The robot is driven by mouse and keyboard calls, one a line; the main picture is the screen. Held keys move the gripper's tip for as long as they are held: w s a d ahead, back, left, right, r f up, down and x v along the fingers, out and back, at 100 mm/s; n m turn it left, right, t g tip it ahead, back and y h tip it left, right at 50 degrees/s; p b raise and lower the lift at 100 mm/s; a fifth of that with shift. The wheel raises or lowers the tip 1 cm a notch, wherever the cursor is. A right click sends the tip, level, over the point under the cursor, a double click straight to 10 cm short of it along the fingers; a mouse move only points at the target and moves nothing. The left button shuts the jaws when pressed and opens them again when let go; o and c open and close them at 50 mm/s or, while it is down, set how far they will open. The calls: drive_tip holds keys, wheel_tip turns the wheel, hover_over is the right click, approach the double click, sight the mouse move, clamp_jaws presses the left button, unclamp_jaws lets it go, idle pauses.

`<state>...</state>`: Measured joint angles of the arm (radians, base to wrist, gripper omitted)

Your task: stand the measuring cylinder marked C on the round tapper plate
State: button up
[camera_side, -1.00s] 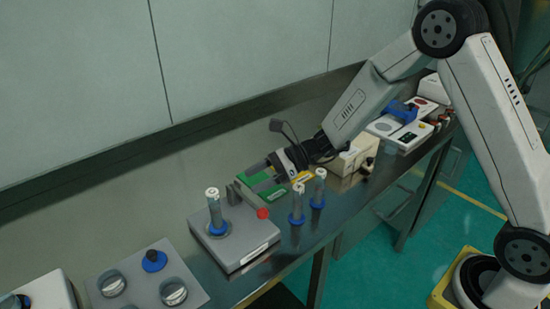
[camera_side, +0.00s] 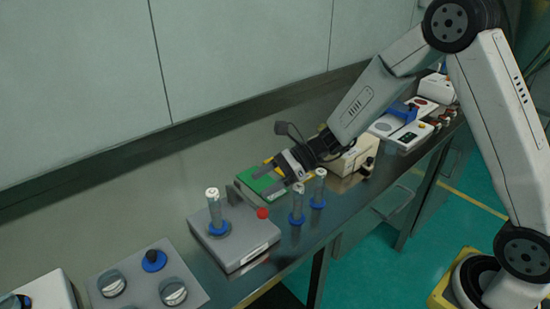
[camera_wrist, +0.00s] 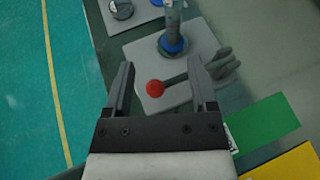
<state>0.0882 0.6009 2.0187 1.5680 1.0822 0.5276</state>
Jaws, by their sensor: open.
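My gripper (camera_side: 267,181) is open and empty above the green pad, behind the two bench cylinders in the side view. In the wrist view its fingers (camera_wrist: 160,64) are spread apart over the tapper's lever. A clear measuring cylinder with a blue foot (camera_side: 215,209) stands upright on the tapper (camera_side: 246,243); it also shows in the wrist view (camera_wrist: 173,28). Its foot hides much of the round plate. Two similar cylinders, a nearer one (camera_side: 297,203) and a farther one (camera_side: 318,187), stand upright on the bench right of the tapper. I cannot read the letters on any of them.
A red knob (camera_side: 263,213) on a lever is beside the tapper's cylinder. A green pad (camera_side: 250,182) lies behind. A grey panel with round knobs (camera_side: 147,284) is at the front left. A beige box (camera_side: 350,158) stands behind the bench cylinders. The bench edge is close to them.

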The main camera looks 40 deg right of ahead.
drive_tip(key=s+d+n+g+h, duration=0.1)
drive_tip(key=s+d+n+h, duration=0.5)
drive_tip(key=s+n, duration=0.2)
drive_tip(key=s+d+f+n+g+h, duration=0.1)
drive_tip(key=s+d+n+h, duration=0.4)
drive_tip(key=s+n, duration=0.4)
drive_tip(key=n+h, duration=0.1)
drive_tip(key=n, duration=0.3)
drive_tip(key=shift+d+f, duration=0.3)
drive_tip(key=shift+d, duration=0.05)
